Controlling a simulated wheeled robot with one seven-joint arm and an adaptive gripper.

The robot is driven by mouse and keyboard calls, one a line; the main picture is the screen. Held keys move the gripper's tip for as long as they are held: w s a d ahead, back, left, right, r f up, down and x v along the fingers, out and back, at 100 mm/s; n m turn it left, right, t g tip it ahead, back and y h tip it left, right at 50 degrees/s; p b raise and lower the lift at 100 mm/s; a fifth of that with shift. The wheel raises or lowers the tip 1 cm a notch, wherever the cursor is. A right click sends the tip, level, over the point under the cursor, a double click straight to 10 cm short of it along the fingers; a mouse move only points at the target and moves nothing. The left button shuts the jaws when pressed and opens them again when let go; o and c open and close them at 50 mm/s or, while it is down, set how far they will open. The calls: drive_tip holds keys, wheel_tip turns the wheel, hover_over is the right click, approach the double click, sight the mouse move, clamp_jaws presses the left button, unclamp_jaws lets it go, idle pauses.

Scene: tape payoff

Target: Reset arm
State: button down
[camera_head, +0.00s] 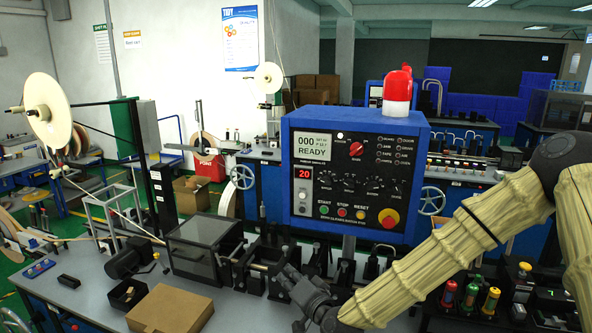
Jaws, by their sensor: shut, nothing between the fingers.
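My arm, in a pale ribbed cover, comes in from the right and slopes down to the lower middle of the head camera view. My gripper (292,281) is at its end, dark grey, low over the workbench in front of the blue control box (346,175). It is shut and holds nothing. The fingertips lie just right of the dark-framed clear cover (204,245) and close to the black fixtures on the bench. I cannot tell whether they touch anything.
A brown cardboard box (170,309) and a small open black box (127,294) stand on the grey bench, left of my gripper. The control box, topped by a red and white lamp (398,92), rises behind my gripper.

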drive_tip(key=s+d+f+n+g+h, duration=0.15)
drive_tip(key=s+d+f+g, duration=0.25)
drive_tip(key=s+f, duration=0.8)
drive_tip(key=s+d+f+n+g+h, duration=0.15)
drive_tip(key=s+d+f+g, duration=0.4)
drive_tip(key=f, duration=1.05)
drive_tip(key=s+d+f+g+h, duration=0.25)
drive_tip(key=s+d, duration=0.25)
drive_tip(key=s, duration=0.4)
drive_tip(key=s+d+f+n+g+h, duration=0.1)
drive_tip(key=s+d+f, duration=0.35)
drive_tip(key=s, duration=0.45)
drive_tip(key=s+d+f+g+h, duration=0.1)
drive_tip(key=s+d+f+h, duration=0.15)
drive_tip(key=s+d, duration=0.5)
wheel_tip(320, 180, down, 12)
drive_tip(key=a+b, duration=0.2)
drive_tip(key=b, duration=0.9)
drive_tip(key=shift+s+r+y+b, duration=0.15)
drive_tip(key=shift+s+y+b, duration=0.15)
drive_tip(key=shift+s+y, duration=0.1)
